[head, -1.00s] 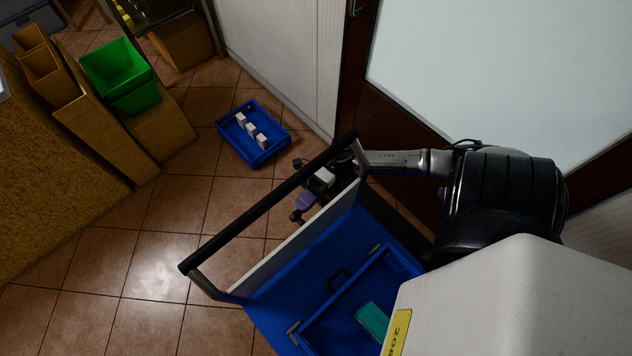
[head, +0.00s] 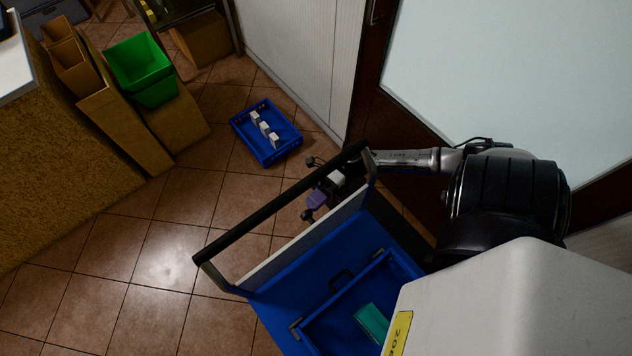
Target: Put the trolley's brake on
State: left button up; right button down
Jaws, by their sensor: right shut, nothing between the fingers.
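The trolley (head: 299,312) has a blue bed and a black push handle (head: 283,201) on a grey frame, with a whitish panel below the handle. It stands at the lower middle of the head view. My right gripper (head: 311,206) is low behind the handle, seen through the gap between handle and panel, partly covered by the handle. It is shut and looks empty. I cannot make out the brake; the trolley's lower parts are hidden by the bed and panel. My left gripper is not in view.
A blue crate (head: 238,127) with several white items lies on the tiled floor beyond the handle. A green bin (head: 141,62) and cardboard boxes stand at upper left. A door (head: 369,88) and white wall panel are close on the right. Floor left of the trolley is clear.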

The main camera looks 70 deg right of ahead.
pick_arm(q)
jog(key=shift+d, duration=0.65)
pick_arm(e)
jog(key=v, duration=1.2)
jog(key=shift+s+d, duration=0.1)
